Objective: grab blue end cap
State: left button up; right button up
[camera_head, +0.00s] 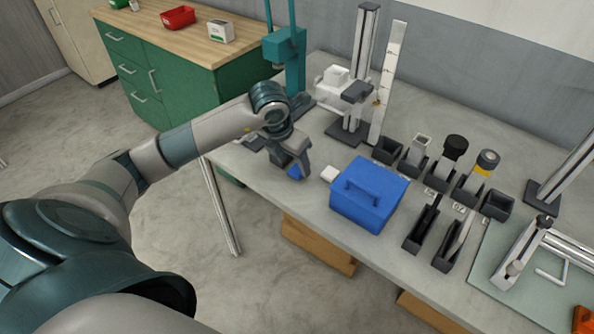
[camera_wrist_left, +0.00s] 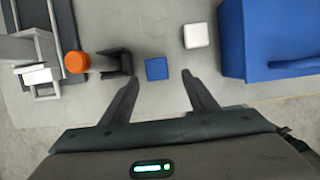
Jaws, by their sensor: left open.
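The blue end cap (camera_wrist_left: 157,68) is a small blue square on the grey table in the left wrist view. My left gripper (camera_wrist_left: 158,78) is open and empty. Its two fingertips point at the cap, one to each side of it, and the cap lies just past the tips, apart from them. In the head view the left gripper (camera_head: 291,168) hangs over the table's left part, and a blue patch (camera_head: 295,172) shows right at it, partly hidden by the gripper. My right gripper is in neither view.
A white block (camera_head: 328,173) and a large blue box with a handle (camera_head: 368,193) stand right of the cap. In the wrist view a black holder (camera_wrist_left: 117,62) and an orange knob (camera_wrist_left: 76,62) are close on the left. Black bins (camera_head: 387,150) and stands are farther back.

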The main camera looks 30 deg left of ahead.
aim_at(297, 170)
pick_arm(q)
jog(key=shift+w+a+f+p, duration=0.1)
jog(key=shift+w+f+p, duration=0.3)
jog(key=shift+f, duration=0.25)
jog(key=shift+w+a+f+p, duration=0.1)
jog(key=shift+w+f+p, duration=0.3)
jog(key=shift+f, duration=0.2)
jog(key=shift+w+f, duration=0.2)
jog(key=shift+f, duration=0.5)
jog(key=shift+c, duration=0.3)
jog(key=c, duration=1.1)
